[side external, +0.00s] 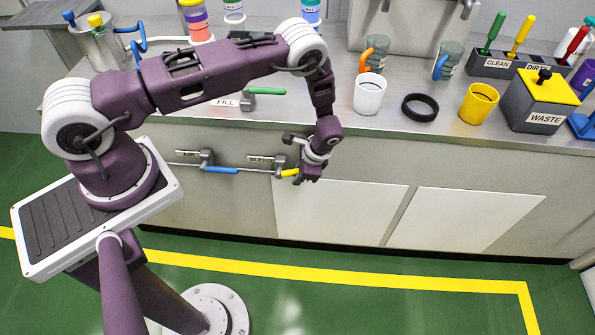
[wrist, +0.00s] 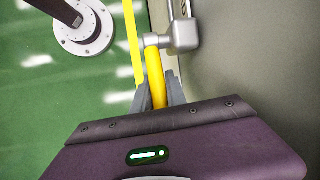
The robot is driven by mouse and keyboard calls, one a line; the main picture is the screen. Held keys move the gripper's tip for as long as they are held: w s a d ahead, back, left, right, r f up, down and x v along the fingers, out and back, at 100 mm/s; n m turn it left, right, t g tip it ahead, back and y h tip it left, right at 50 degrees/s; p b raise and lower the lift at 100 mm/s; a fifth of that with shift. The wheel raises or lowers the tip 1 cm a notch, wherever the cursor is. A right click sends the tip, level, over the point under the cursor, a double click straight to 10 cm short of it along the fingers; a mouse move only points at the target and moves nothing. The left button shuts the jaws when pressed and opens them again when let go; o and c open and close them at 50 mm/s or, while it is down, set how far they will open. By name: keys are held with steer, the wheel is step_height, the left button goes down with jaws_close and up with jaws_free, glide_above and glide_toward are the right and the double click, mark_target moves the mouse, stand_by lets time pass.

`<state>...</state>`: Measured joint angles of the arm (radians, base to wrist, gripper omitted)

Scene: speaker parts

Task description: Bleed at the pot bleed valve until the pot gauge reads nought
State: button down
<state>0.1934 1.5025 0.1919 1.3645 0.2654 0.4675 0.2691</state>
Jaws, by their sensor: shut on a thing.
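The bleed valve (side external: 280,163) is on the front face of the bench under a plate reading BLEED. Its yellow lever (side external: 289,173) points right, roughly level, in the side view. My gripper (side external: 299,175) is at the free end of this lever. In the wrist view the yellow lever (wrist: 155,70) runs from the grey valve body (wrist: 181,37) down between the fingers of my gripper (wrist: 160,93), which are shut on it. A metal pot (side external: 100,47) with yellow and blue fittings stands at the bench's far left. I cannot make out a gauge or its reading.
Left of the bleed valve is the AIR valve with a blue lever (side external: 221,170). A green lever (side external: 265,91) by the FILL label is on the bench top. A white cup (side external: 369,97), black ring (side external: 420,107), yellow cup (side external: 478,104) and WASTE box (side external: 543,115) stand right.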

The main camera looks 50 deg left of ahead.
steer(key=f+g+y, duration=0.2)
steer(key=g+y, duration=0.1)
steer(key=shift+s+a+f, duration=0.1)
steer(key=shift+s, duration=0.1)
steer(key=shift+f, duration=0.1)
stand_by(0.7)
steer(key=c, duration=1.3)
jaws_free()
steer(key=shift+c, duration=0.2)
